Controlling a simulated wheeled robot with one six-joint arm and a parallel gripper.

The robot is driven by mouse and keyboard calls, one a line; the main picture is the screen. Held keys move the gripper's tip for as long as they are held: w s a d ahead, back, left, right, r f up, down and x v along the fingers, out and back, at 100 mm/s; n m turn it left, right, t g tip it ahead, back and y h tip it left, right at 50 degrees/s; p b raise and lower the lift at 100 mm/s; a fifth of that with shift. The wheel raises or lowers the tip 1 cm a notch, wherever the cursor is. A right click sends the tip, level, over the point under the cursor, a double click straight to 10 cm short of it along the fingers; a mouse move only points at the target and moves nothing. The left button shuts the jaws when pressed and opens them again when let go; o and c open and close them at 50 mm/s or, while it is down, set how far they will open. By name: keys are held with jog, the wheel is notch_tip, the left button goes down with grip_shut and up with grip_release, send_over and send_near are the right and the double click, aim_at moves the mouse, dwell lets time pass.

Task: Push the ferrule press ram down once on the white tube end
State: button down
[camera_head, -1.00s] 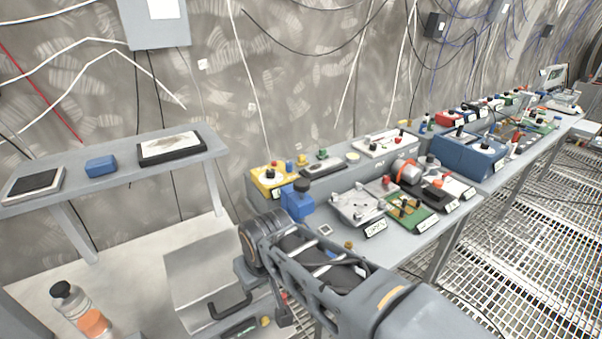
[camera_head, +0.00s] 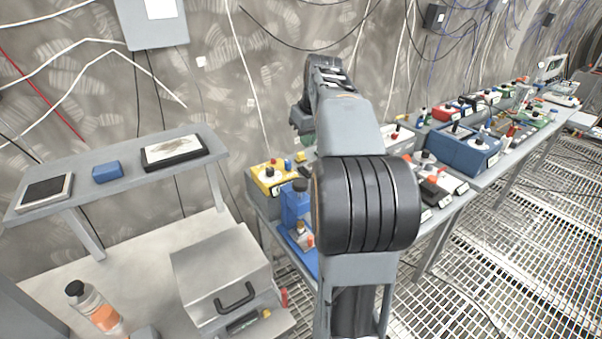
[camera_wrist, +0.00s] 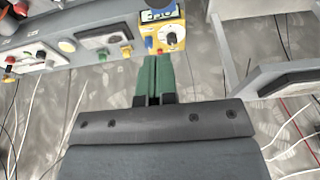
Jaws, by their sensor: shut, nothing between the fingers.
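The blue press (camera_head: 293,203) with a black knob on top stands on the left part of the bench, and I take it to be the ferrule press. A small white and orange piece (camera_head: 303,235) is at its lower front; I cannot tell whether it is the white tube end. My arm hides what lies to the right of the press. My gripper (camera_head: 308,139) is at the back of the bench, apart from the press and higher in the picture. In the wrist view its green fingers (camera_wrist: 155,78) are together and empty.
A yellow box with a dial (camera_head: 271,176) stands behind the press and also shows ahead of the fingers in the wrist view (camera_wrist: 165,30). A grey case with a black handle (camera_head: 222,270) is at lower left. A shelf (camera_head: 130,172) stands left. Several devices line the bench rightward.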

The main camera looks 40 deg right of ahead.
send_over(301, 183)
notch_tip(301, 183, down, 12)
jog(key=shift+r+p, duration=0.15)
jog(key=shift+p, duration=0.3)
jog(key=shift+f, duration=0.95)
notch_tip(301, 183, down, 4)
jog(key=b, duration=0.2)
jog(key=shift+b, duration=0.4)
jog(key=shift+r, duration=0.1)
jog(key=shift+r+p, duration=0.5)
jog(key=shift+p, duration=0.05)
jog(key=w+p+v, duration=0.1)
jog(key=v, duration=1.2)
jog(key=shift+r, duration=0.35)
